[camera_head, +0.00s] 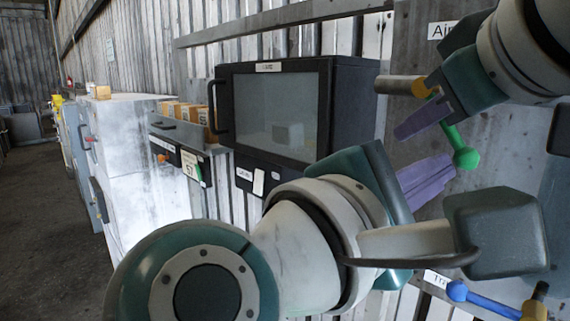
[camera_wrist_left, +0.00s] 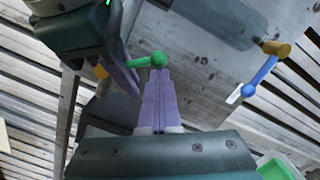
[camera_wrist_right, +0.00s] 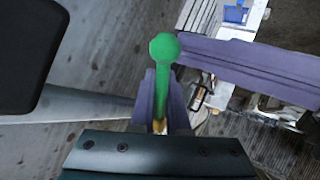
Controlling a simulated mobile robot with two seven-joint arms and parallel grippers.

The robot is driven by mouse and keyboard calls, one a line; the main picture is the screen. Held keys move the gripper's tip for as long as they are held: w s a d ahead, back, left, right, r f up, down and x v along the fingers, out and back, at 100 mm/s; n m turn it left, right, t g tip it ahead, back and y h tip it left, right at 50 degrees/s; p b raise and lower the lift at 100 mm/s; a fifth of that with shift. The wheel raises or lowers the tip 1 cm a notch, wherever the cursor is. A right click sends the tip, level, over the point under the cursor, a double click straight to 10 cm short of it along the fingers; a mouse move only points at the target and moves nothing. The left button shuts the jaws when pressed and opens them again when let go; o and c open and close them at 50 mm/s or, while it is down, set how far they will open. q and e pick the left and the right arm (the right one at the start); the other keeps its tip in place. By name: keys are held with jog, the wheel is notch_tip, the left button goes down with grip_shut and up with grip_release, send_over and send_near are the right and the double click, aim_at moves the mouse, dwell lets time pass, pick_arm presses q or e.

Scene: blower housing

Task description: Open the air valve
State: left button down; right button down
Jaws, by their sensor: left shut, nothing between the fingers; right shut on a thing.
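In the right wrist view, the purple fingers of my right gripper (camera_wrist_right: 155,100) are shut on the lever's shaft, with the ball (camera_wrist_right: 165,47) beyond the tips. My left gripper (camera_head: 452,163) is shut and empty, its fingertips at or close to the ball; contact is unclear. The left wrist view shows its closed fingers (camera_wrist_left: 158,72) just below the ball (camera_wrist_left: 158,60).
A blue lever (camera_head: 482,300) on a brass fitting is lower right, by a partly hidden label. A black cabinet (camera_head: 345,110) with a glass front stands to the left. My two grippers are very close together. The wall panel (camera_wrist_left: 215,75) lies behind the levers.

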pick_arm(q)
jog(key=shift+s+d+r, duration=0.1)
jog(key=shift+d, duration=0.05)
pick_arm(e)
jog(key=c, duration=0.9)
grip_release()
jog(key=shift+f, duration=0.1)
